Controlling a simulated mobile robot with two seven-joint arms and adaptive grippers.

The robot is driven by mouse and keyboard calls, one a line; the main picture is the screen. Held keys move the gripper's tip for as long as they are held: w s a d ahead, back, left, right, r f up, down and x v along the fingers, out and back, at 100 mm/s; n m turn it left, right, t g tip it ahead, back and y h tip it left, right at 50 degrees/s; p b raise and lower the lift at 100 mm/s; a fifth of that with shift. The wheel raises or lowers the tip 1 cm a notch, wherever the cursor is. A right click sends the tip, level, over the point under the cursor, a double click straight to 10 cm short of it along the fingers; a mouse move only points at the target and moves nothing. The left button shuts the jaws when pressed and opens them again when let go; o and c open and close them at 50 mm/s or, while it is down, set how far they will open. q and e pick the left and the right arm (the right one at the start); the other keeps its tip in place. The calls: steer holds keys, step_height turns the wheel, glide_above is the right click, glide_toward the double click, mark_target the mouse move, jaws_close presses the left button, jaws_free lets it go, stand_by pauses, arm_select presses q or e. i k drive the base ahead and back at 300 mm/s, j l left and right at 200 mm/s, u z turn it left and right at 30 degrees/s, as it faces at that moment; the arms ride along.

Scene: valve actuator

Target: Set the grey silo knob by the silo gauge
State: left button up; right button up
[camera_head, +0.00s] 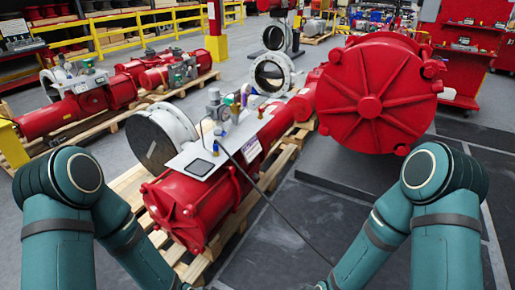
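A red valve actuator (190,205) lies on a wooden pallet in the middle of the view. A light grey plate (222,143) on top of it carries a flat dark square panel (199,167) and several small fittings. One fitting, a small grey piece (214,103), stands at the plate's far side. I cannot tell which fitting is the silo knob or the silo gauge; they are too small to make out. Both my teal arms reach down past the bottom edge, and neither gripper shows.
A large red cylinder end (375,95) stands to the right of the actuator. A dark cable (262,200) runs from the plate down to the lower right. More red actuators (80,108) lie on pallets at left. Yellow railings (120,35) stand behind. Grey floor (290,215) is open at front right.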

mark_target(214, 93)
steer(key=i+l+u, duration=0.5)
steer(key=i+l, duration=0.4)
steer(key=i, duration=0.1)
